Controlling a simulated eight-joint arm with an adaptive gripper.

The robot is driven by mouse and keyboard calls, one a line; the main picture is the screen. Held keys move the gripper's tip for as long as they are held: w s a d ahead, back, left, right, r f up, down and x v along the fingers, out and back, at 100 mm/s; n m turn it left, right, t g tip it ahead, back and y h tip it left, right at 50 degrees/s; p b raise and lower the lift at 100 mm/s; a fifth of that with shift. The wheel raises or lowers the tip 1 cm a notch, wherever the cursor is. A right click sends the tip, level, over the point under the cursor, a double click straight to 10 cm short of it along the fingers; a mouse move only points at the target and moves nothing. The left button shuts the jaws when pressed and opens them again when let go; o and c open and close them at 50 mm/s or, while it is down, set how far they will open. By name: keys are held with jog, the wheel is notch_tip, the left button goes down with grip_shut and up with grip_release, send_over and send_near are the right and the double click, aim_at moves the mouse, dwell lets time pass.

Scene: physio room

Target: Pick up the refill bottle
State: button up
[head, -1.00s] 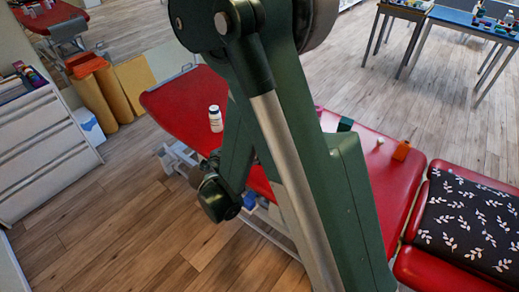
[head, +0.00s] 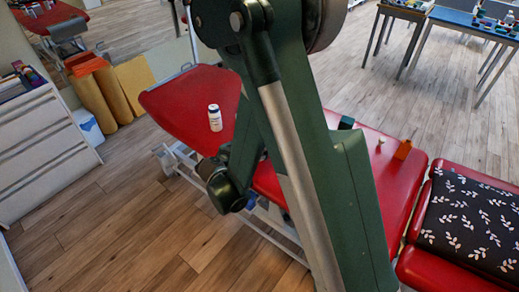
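The likely refill bottle is a small white bottle (head: 215,118) with a dark label band. It stands upright on the red treatment table (head: 185,100), toward its left end. My dark green arm crosses the middle of the head view in front of the table, with a lower joint just below the bottle in the picture, apart from it. My gripper's fingers do not show.
On the table right of my arm are a dark green block (head: 346,123), a small pale item (head: 380,143) and an orange block (head: 403,149). A black leaf-patterned cushion (head: 470,220) lies at the right. A white drawer cabinet (head: 45,145) stands left. Wooden floor is clear at lower left.

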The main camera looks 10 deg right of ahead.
jog(key=shift+w+d+f, duration=0.1)
jog(key=shift+w+d, duration=0.1)
jog(key=shift+w, duration=0.05)
dwell(0.4)
jog(key=c, duration=1.1)
jog(key=shift+r+p, duration=1.6)
jog(key=shift+r, duration=3.4)
